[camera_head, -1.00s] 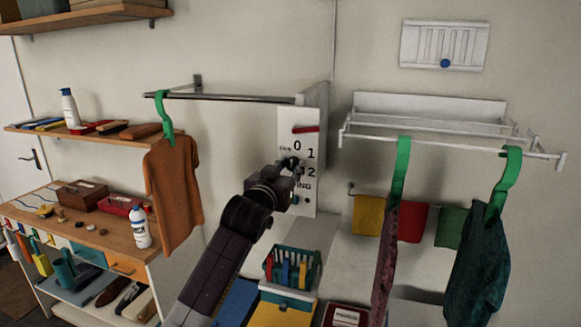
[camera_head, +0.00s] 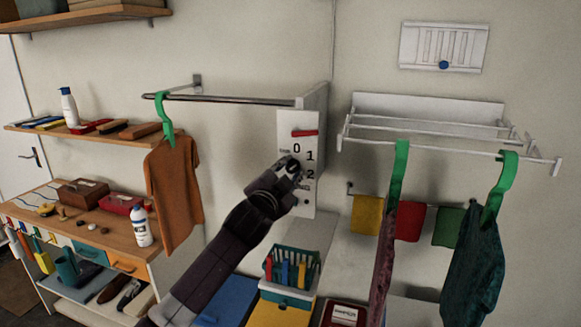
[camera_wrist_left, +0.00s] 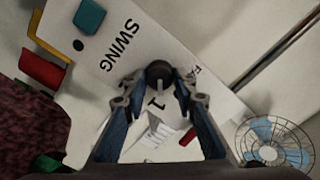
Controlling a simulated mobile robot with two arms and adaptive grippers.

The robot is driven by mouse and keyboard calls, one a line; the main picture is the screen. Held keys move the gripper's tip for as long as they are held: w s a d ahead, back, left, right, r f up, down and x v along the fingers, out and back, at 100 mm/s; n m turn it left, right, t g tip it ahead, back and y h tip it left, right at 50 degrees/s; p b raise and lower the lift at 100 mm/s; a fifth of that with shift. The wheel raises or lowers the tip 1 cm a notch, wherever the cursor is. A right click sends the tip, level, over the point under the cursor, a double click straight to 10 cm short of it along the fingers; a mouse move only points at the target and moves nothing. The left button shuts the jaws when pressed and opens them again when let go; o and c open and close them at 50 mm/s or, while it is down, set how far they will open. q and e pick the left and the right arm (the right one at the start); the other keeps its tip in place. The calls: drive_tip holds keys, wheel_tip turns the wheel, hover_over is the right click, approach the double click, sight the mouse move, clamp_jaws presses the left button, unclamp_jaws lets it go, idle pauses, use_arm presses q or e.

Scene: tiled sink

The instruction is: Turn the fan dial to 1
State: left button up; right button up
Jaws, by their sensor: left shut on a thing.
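A white control panel (camera_head: 284,124) hangs on the wall, with the numbers 0, 1 and 2 and a red lever (camera_head: 304,133) near its top. It also shows in the left wrist view (camera_wrist_left: 140,38), with the words SWING and part of FAN. The dark round fan dial (camera_wrist_left: 158,70) sits between my left fingertips. My left gripper (camera_head: 291,163) is shut on it and hides it in the head view. In the left wrist view a pale mark on the dial faces the number 1. My right gripper is not in view.
A clothes rail (camera_head: 225,98) with an orange shirt (camera_head: 172,195) is left of the panel. A white drying rack (camera_head: 430,120) with hanging clothes is to the right. A basket of pegs (camera_head: 285,270) stands below. A wire fan (camera_wrist_left: 275,145) shows in the wrist view.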

use_arm(q)
drive_tip(key=shift+m+p, duration=0.3)
drive_tip(key=shift+m, duration=0.8)
drive_tip(key=o, duration=1.1)
drive_tip(key=v, duration=1.2)
